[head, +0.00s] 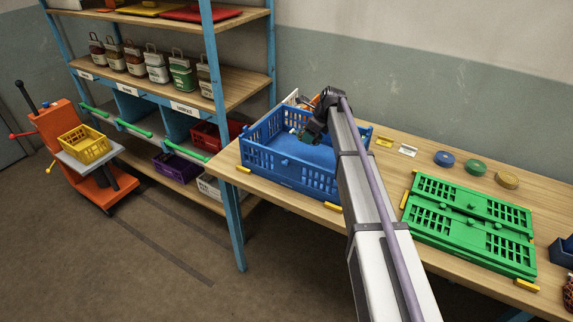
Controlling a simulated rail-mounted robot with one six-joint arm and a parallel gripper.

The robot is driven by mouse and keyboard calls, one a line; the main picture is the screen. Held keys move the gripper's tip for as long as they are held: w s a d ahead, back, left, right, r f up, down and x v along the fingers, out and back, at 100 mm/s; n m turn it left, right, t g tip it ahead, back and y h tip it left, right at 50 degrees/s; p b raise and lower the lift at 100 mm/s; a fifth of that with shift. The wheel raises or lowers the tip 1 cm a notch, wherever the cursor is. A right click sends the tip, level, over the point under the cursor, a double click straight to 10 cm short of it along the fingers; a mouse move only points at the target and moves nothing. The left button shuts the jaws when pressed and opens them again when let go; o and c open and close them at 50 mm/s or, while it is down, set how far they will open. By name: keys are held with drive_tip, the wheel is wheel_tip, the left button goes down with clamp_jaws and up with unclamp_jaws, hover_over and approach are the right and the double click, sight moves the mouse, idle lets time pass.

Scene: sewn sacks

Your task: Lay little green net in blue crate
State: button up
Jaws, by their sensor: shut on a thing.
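The blue crate (290,174) stands open on the wooden table, left of the folded green crate. Its slotted walls are up and its blue floor shows in part. My gripper (306,136) is at the crate, over its inside near the back, and is shut on the little green net (299,131). My arm hides the crate's right part. I cannot tell whether the net touches the crate floor.
A folded green crate (470,225) lies on the table to the right. Blue, green and yellow round items (475,167) lie behind it. An orange cart (80,165) holds a yellow basket (84,143).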

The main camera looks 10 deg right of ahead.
drive_tip(key=shift+w+a+f, duration=0.25)
drive_tip(key=shift+w+a, duration=0.2)
drive_tip(key=b, duration=1.1)
approach(307, 157)
drive_tip(key=a+f, duration=0.1)
drive_tip(key=f, duration=0.1)
drive_tip(key=s+a+f, duration=0.1)
drive_tip(key=f, duration=0.1)
drive_tip(key=a+f, duration=0.1)
drive_tip(key=f, duration=0.1)
drive_tip(key=shift+s+a+f, duration=0.15)
drive_tip(key=shift+s+a, duration=0.1)
drive_tip(key=shift+a, duration=0.05)
drive_tip(key=shift+r+p, duration=0.35)
drive_tip(key=shift+p, duration=0.15)
drive_tip(key=shift+f, duration=0.15)
drive_tip(key=o, duration=0.5)
drive_tip(key=shift+f, duration=0.1)
drive_tip(key=o, duration=0.5)
